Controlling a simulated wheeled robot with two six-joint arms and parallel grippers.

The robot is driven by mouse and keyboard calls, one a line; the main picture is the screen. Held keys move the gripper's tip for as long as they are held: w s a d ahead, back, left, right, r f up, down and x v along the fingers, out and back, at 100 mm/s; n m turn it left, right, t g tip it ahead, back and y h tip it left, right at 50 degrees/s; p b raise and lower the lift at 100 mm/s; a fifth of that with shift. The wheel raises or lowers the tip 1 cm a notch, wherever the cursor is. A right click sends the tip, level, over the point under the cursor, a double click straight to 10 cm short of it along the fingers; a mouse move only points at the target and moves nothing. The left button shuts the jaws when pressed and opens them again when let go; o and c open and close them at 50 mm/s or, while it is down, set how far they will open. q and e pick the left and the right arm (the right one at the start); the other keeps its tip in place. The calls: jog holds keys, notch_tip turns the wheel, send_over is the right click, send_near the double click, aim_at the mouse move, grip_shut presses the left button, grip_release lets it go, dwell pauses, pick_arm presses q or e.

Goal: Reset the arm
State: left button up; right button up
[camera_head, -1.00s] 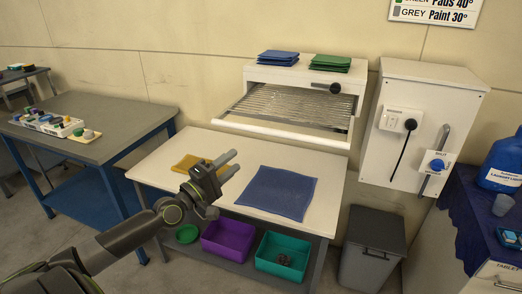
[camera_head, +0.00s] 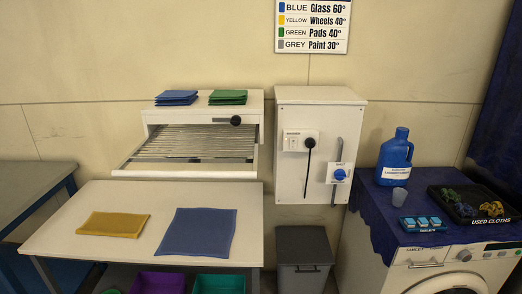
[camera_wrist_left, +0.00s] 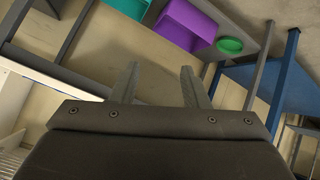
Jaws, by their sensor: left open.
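My left gripper (camera_wrist_left: 158,85) shows in the left wrist view, its two fingers apart with nothing between them. Beyond the fingers are the underside of a white table, a purple bin (camera_wrist_left: 188,24), a teal bin (camera_wrist_left: 128,6) and a green round item (camera_wrist_left: 229,45). Neither arm shows in the head view. There a yellow cloth (camera_head: 113,224) and a blue cloth (camera_head: 197,233) lie flat on the white table (camera_head: 68,206). My right gripper is in neither view.
Behind the table is an open drawer rack (camera_head: 190,170) with folded blue cloths (camera_head: 177,97) and green cloths (camera_head: 228,97) on top. A white wall cabinet (camera_head: 318,108), a grey bin (camera_head: 304,250) and a washing machine (camera_head: 462,268) with a blue jug (camera_head: 396,155) stand to the right.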

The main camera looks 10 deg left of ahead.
pick_arm(q)
jog(key=s+d+f+m+g, duration=0.2)
jog(key=s+d+f, duration=0.4)
jog(key=s, duration=0.3)
jog(key=s+d+f+m+g+h, duration=0.1)
jog(key=s+d+f+m+g, duration=0.2)
jog(key=s, duration=0.7)
jog(key=s+d+f+m+g, duration=0.2)
jog(key=s+d+f+g, duration=0.1)
jog(key=s+d+f, duration=0.5)
jog(key=shift+s+d+f+m+h, duration=0.3)
jog(key=shift+s+f, duration=0.45)
jog(key=shift+f, duration=0.05)
